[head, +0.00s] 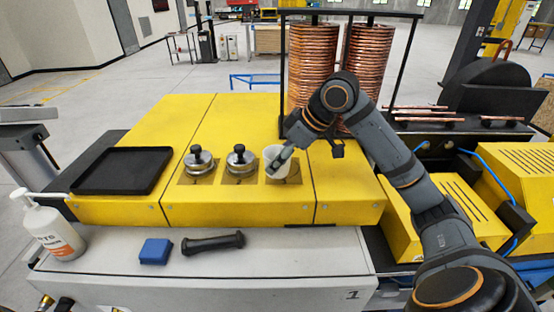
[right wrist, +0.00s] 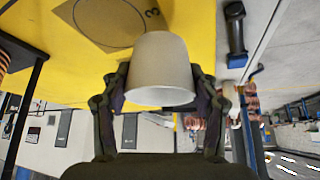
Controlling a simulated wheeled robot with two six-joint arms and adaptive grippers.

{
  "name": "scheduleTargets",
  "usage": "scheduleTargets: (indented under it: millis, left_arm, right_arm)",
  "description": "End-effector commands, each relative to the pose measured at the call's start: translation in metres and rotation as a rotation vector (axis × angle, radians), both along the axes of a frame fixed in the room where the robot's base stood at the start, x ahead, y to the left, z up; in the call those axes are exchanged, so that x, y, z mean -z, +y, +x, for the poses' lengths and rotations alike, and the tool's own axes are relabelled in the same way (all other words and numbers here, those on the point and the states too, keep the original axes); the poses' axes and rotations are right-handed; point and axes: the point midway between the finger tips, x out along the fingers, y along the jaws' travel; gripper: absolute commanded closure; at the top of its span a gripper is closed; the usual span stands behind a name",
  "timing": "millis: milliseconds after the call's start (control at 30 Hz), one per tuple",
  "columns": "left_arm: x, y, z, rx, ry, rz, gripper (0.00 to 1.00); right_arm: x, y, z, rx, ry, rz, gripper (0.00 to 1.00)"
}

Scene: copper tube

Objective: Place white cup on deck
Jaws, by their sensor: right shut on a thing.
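The white cup (head: 272,154) is at the right end of the row on the yellow deck (head: 230,110) in the head view. My right gripper (head: 281,160) is shut on it. In the right wrist view the cup (right wrist: 160,65) sits between the two fingers of the right gripper (right wrist: 160,95), with a marked circle (right wrist: 108,22) on the deck beyond it. Whether the cup's base touches the deck I cannot tell. My left gripper is not in view.
Two silver lidded pots with black knobs (head: 199,160) (head: 241,160) stand left of the cup. A black tray (head: 122,170) lies at the deck's left. A blue block (head: 155,251), a black handle (head: 213,243) and a white pump bottle (head: 52,228) are on the grey front surface. Copper coils (head: 312,65) stand behind.

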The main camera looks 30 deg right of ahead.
Motion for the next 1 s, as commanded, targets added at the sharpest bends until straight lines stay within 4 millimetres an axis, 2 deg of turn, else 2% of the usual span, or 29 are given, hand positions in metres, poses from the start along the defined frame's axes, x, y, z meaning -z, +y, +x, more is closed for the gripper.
scheduleTargets:
  millis: [167, 300, 400, 767, 800, 933, 1000]
  left_arm:
    - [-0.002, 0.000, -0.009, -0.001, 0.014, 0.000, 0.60]
    - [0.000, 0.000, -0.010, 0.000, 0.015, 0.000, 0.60]
    - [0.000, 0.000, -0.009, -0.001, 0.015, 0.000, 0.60]
    - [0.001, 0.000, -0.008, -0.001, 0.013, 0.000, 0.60]
    - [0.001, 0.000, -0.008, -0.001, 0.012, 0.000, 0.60]
    - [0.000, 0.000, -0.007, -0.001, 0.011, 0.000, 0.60]
    - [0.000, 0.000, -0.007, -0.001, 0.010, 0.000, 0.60]
  right_arm:
    - [0.005, 0.001, 0.004, 0.000, 0.001, 0.001, 0.71]
    - [0.030, 0.001, 0.005, 0.001, 0.005, -0.004, 0.71]
    - [0.038, 0.001, 0.005, 0.001, 0.003, -0.003, 0.71]
    - [0.042, 0.001, 0.005, 0.001, 0.000, -0.001, 0.71]
    - [0.041, 0.001, 0.005, 0.001, 0.000, -0.001, 0.36]
    - [0.041, 0.001, 0.005, 0.001, 0.000, -0.001, 0.19]
    - [0.041, 0.001, 0.005, 0.001, 0.000, -0.001, 0.17]
